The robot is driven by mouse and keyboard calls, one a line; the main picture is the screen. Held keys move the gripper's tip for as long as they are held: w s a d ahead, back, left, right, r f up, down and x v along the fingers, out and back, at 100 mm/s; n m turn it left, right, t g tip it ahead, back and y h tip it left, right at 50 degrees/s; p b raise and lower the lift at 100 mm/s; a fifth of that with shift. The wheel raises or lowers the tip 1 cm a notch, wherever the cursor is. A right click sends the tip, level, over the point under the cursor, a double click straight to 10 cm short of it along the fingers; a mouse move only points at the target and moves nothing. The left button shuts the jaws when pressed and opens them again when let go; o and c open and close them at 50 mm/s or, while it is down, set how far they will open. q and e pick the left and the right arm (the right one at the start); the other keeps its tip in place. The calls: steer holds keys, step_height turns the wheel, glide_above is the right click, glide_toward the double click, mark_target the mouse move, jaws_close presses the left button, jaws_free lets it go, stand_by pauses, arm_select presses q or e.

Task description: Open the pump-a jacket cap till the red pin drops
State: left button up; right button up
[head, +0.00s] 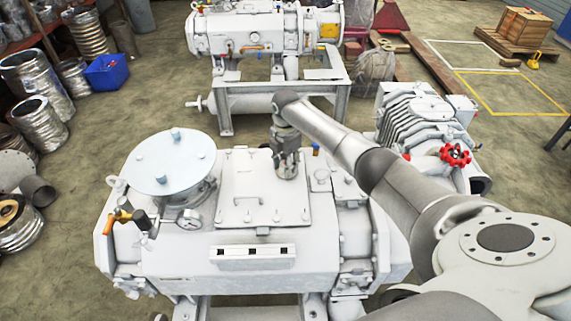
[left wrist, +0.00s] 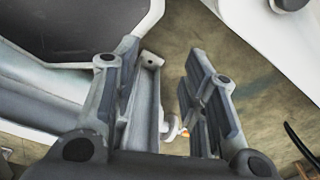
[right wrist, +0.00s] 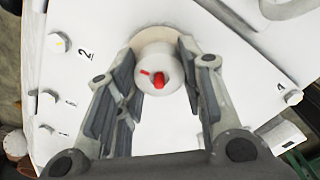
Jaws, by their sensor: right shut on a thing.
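The white pump (head: 205,245) stands in front of me, its top carrying a flat plate. In the right wrist view a round white cap (right wrist: 151,56) sits on the white surface. A red pin (right wrist: 160,80) shows at its centre, with a short red mark beside it. My right gripper (right wrist: 157,68) is shut on the cap, one finger on each side. In the head view my right gripper (head: 287,165) points down onto the pump top and hides the cap. My left gripper (left wrist: 164,70) is open and empty in the left wrist view and outside the head view.
Numbered bolts (right wrist: 57,43) surround the cap. Another pump (head: 250,32) stands behind; a ribbed blower with a red handwheel (head: 455,155) is at right.

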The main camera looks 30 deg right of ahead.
steer(key=shift+f, duration=0.1)
stand_by(0.3)
steer(key=o, duration=1)
steer(key=shift+o, duration=0.2)
step_height(320, 180, up, 12)
